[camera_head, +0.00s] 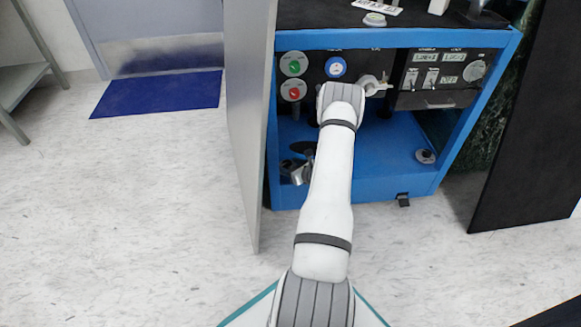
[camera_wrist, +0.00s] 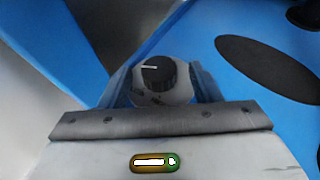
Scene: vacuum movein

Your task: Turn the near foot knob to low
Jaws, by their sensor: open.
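The near foot knob (camera_wrist: 158,75) is a round black knob with a white pointer line, on a pale round base. In the wrist view its line points to the left. My gripper (camera_wrist: 163,84) is open, with one finger on each side of the knob and its base. Whether the fingers touch it cannot be told. In the head view a small grey and black fitting (camera_head: 299,174) at the left front of the blue cabinet floor looks like this knob. My gripper is mostly hidden behind my arm there.
The blue cabinet (camera_head: 396,195) encloses the area, with a grey door panel (camera_head: 249,130) close on the left. A dark oval (camera_wrist: 270,66) lies beside the knob. Another foot knob (camera_head: 425,156) is at the right. A control panel (camera_head: 440,75) with switches is above.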

